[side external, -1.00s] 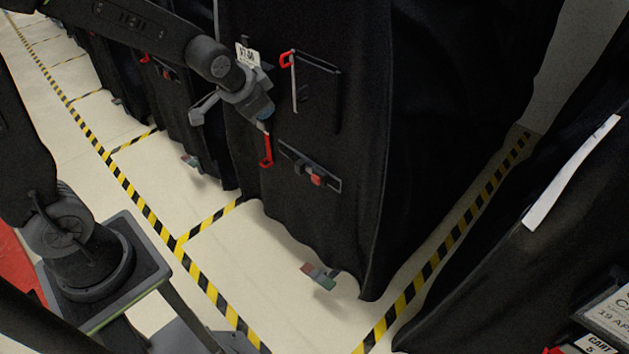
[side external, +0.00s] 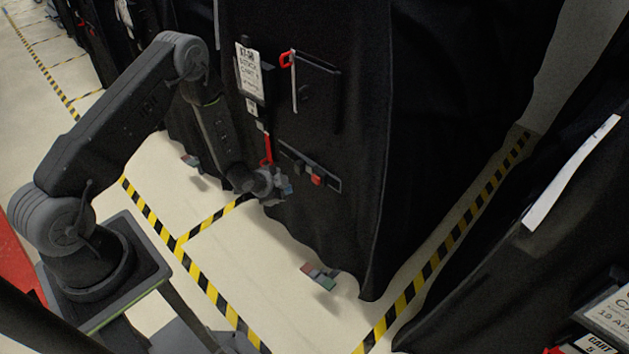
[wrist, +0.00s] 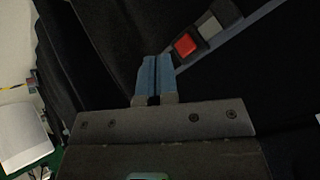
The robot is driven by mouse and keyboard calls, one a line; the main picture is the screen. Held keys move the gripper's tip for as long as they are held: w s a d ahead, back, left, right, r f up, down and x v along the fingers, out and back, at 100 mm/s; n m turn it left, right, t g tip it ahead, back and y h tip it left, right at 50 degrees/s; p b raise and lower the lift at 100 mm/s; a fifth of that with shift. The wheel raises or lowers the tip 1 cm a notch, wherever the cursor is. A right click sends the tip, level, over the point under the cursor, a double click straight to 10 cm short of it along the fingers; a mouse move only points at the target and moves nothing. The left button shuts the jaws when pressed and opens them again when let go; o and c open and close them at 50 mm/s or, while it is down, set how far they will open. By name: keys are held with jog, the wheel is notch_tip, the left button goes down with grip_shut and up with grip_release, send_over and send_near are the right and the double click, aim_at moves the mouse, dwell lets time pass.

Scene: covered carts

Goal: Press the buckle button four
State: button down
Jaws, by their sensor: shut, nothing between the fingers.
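The buckle's red button (side external: 316,180) sits on a grey strap (side external: 334,186) across the front of the black-covered cart. In the wrist view the red button (wrist: 186,45) is in a dark housing, with a grey piece (wrist: 212,23) beside it on the strap. My gripper (side external: 287,189) is low in front of the cover, just left of the button in the side view. In the wrist view its blue fingers (wrist: 155,60) are together and empty, with their tips just left of and below the button. I cannot tell whether they touch the cover.
A cart label (side external: 250,75), a red hanging strap (side external: 267,149) and a dark pocket with a red clip (side external: 287,60) are on the cover above. A red and green pedal (side external: 320,276) shows at the hem. Another covered cart (side external: 510,240) stands right; the floor between is clear.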

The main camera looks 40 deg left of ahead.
aim_at(316, 180)
jog(key=shift+h, duration=0.3)
jog(key=f, duration=0.1)
jog(key=s+f, duration=0.1)
jog(key=f, duration=0.2)
jog(key=shift+s+d, duration=0.2)
jog(key=shift+s, duration=0.15)
jog(key=w, duration=0.9)
dwell(1.7)
jog(key=shift+w, duration=0.35)
jog(key=shift+w, duration=0.6)
dwell(0.9)
jog(key=shift+s, duration=1)
